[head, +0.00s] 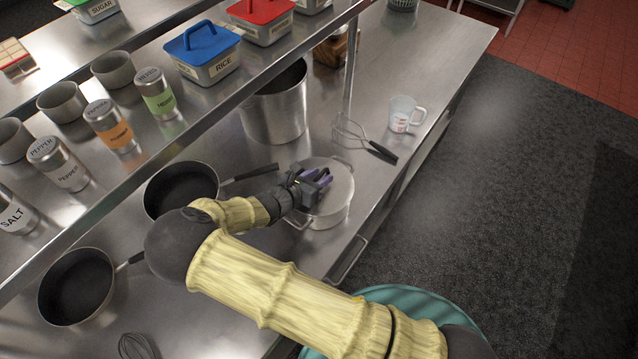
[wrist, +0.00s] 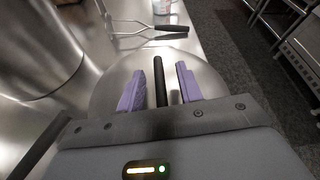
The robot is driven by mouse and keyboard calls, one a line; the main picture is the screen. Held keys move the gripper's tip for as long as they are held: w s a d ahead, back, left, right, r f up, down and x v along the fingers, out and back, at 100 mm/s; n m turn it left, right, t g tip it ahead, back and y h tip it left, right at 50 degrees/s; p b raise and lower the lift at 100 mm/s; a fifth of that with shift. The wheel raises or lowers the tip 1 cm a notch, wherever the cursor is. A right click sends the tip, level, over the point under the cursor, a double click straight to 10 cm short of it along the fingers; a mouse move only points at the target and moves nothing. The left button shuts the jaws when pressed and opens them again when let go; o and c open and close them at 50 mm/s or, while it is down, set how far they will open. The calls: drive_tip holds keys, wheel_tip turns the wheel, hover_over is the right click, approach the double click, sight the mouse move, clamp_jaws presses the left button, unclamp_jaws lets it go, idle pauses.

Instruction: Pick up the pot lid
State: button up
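The pot lid (head: 341,186) is a round metal lid on a short metal pot (head: 331,220) on the steel counter. In the wrist view the lid (wrist: 108,88) lies beneath my fingers, with its black bar handle (wrist: 160,82) running between them. My gripper (head: 319,178) is over the lid, and its purple fingers also show in the wrist view (wrist: 161,80). The gripper is open, with one finger on each side of the handle and visible gaps. My gripper hides the handle in the head view.
A tall pot (head: 276,113) stands behind the lidded pot. Two frying pans (head: 181,188) (head: 77,286) are to the left. A shelf (head: 190,128) with shakers and boxes overhangs the counter.

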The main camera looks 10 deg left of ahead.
clamp_jaws()
drive_tip(key=shift+r, duration=0.15)
wheel_tip(320, 180, up, 28)
drive_tip(key=b, duration=0.5)
idle(0.4)
idle(0.4)
